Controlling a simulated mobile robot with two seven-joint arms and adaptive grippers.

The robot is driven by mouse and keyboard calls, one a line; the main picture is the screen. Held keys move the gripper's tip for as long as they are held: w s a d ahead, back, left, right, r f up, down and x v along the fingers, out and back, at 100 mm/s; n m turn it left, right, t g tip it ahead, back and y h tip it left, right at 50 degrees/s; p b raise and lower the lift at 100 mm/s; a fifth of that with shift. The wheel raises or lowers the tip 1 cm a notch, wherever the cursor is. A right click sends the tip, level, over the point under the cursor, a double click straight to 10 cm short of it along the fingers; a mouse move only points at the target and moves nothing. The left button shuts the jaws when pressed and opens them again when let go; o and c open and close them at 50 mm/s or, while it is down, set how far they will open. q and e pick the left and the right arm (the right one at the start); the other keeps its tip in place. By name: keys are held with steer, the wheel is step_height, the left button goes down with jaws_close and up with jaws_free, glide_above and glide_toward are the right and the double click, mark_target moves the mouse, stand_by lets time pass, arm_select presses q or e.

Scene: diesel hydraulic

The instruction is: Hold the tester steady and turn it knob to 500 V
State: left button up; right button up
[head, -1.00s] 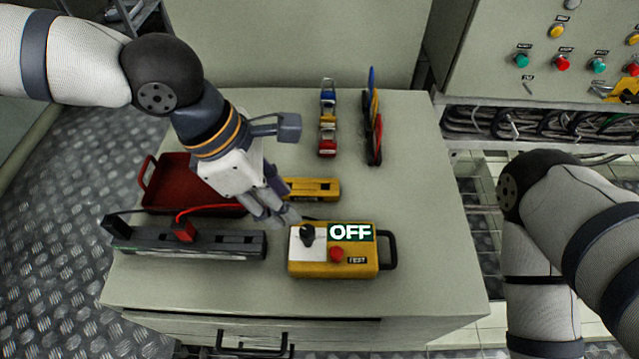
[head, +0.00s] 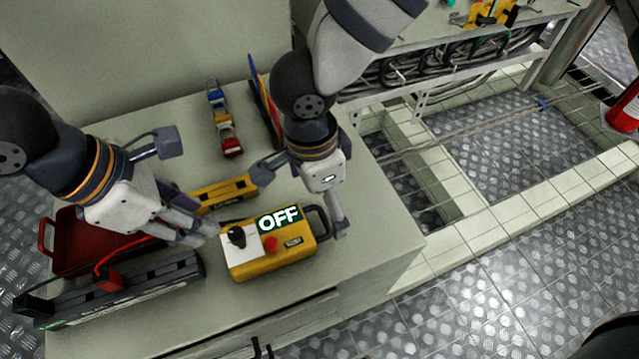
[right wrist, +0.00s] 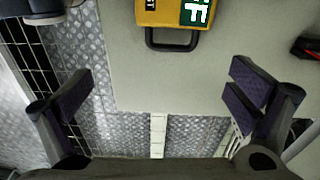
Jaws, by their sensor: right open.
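The yellow tester (head: 268,262) stands on the grey cabinet top, with a black knob (head: 237,237) on a white panel, a red button (head: 270,244) and a display reading OFF. Its black handle (head: 319,221) is on the right side; it also shows at the top of the right wrist view (right wrist: 172,46). My left gripper (head: 208,232) is just left of the tester, fingertips near the knob; whether they touch it or are fully closed I cannot tell. My right gripper (head: 300,202) is open and empty, its fingers spread around the handle side, not closed on it.
A black case with red leads (head: 130,285) and a red tray (head: 62,240) lie left. A yellow instrument (head: 225,193) lies behind the tester. The cabinet's right edge is close to the handle.

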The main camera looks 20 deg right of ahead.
mark_target(304, 223)
steer(key=shift+y, duration=0.4)
steer(key=a+f, duration=0.1)
steer(key=f, duration=0.2)
steer(key=w+f, duration=0.1)
steer(key=f, duration=0.2)
steer(key=a+f, duration=0.1)
steer(key=f, duration=0.3)
steer(key=shift+w+a, duration=0.2)
steer(key=shift+a, duration=0.1)
